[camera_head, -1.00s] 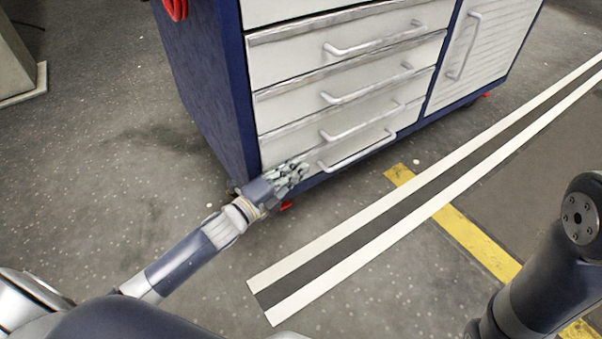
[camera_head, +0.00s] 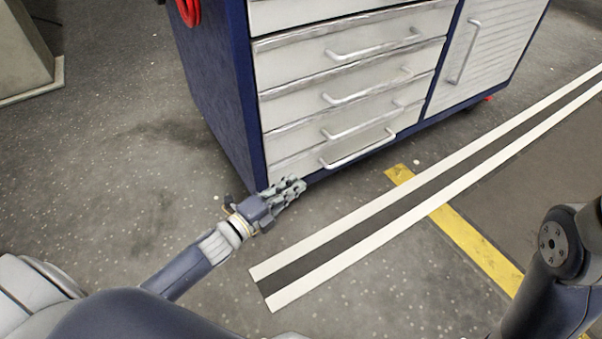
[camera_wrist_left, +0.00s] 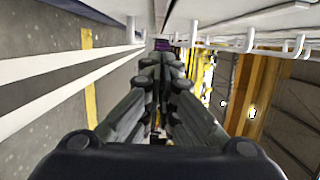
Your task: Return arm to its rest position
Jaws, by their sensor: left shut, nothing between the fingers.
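My left gripper (camera_head: 290,188) is shut and empty in the head view. It is in front of the lower left corner of the drawer cabinet (camera_head: 215,95), apart from the drawer handles as far as I can tell. In the left wrist view my left gripper (camera_wrist_left: 162,62) shows its two fingers together, with nothing between them. The cabinet's drawer fronts and handles (camera_wrist_left: 250,40) run along the upper right of that view. A dark link of my right arm (camera_head: 560,260) shows at the lower right of the head view; its gripper is out of the picture.
The cabinet has several white drawers (camera_head: 350,62) and a door (camera_head: 487,50), all looking closed. White floor stripes (camera_head: 350,262) and a yellow stripe (camera_head: 470,240) cross the floor on the right. The grey floor (camera_head: 110,170) left of the cabinet is clear. A red coil (camera_head: 189,10) hangs at its side.

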